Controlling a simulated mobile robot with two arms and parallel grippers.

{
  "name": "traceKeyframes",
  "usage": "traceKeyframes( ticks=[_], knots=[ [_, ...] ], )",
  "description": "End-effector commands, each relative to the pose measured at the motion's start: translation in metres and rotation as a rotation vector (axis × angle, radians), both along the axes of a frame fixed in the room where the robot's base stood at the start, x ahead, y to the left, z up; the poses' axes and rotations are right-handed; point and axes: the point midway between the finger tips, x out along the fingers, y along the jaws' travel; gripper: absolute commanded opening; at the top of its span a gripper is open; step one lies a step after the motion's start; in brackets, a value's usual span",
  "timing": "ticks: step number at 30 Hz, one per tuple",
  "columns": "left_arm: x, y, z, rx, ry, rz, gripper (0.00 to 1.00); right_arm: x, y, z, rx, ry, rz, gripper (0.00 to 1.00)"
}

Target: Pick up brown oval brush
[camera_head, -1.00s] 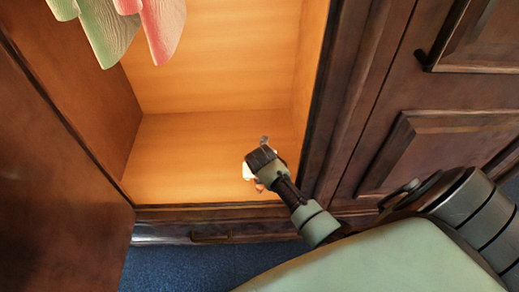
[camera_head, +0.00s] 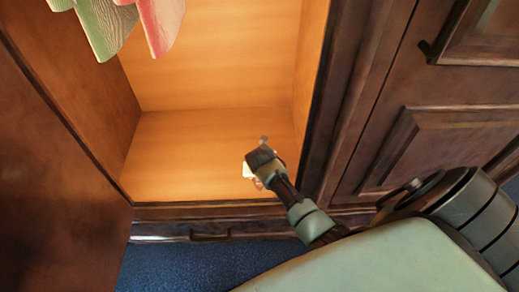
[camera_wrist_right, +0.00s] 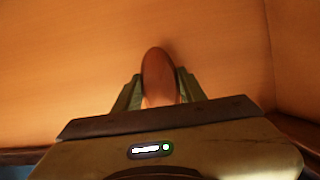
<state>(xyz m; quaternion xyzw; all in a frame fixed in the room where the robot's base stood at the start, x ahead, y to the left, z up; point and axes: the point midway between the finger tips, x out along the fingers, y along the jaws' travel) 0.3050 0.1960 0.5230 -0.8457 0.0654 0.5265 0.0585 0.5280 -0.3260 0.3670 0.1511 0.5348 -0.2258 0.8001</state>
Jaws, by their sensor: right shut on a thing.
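The brown oval brush (camera_wrist_right: 158,72) stands between the two green fingers of my right gripper (camera_wrist_right: 158,92) in the right wrist view, with its pale lower part close to the gripper body. My right gripper is shut on the brush. In the head view, my right gripper (camera_head: 258,168) is inside the open wardrobe, low at its right side. A small pale part of the brush (camera_head: 248,170) seems to show beside the gripper there; the rest is hidden by the wrist. My left gripper is not in view.
The wardrobe floor (camera_head: 185,165) is bare. Its right wall (camera_head: 308,75) is near my right arm. Green and pink cloths (camera_head: 105,25) hang at upper left. An open dark door (camera_head: 55,170) stands at left, and a drawer handle (camera_head: 210,237) is below the sill.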

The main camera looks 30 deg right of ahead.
Motion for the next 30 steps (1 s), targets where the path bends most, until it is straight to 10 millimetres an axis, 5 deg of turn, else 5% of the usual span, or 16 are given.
traceKeyframes(
  ticks=[8, 15, 30],
  knots=[
    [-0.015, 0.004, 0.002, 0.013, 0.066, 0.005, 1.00, 0.000, -0.001, 0.016, -0.002, -0.001, 0.000, 0.00],
    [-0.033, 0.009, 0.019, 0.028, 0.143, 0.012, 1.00, 0.001, -0.002, 0.066, -0.004, -0.004, 0.001, 0.00],
    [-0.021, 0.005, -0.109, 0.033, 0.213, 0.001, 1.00, 0.001, -0.001, 0.161, -0.002, -0.004, 0.001, 0.00]
  ],
)
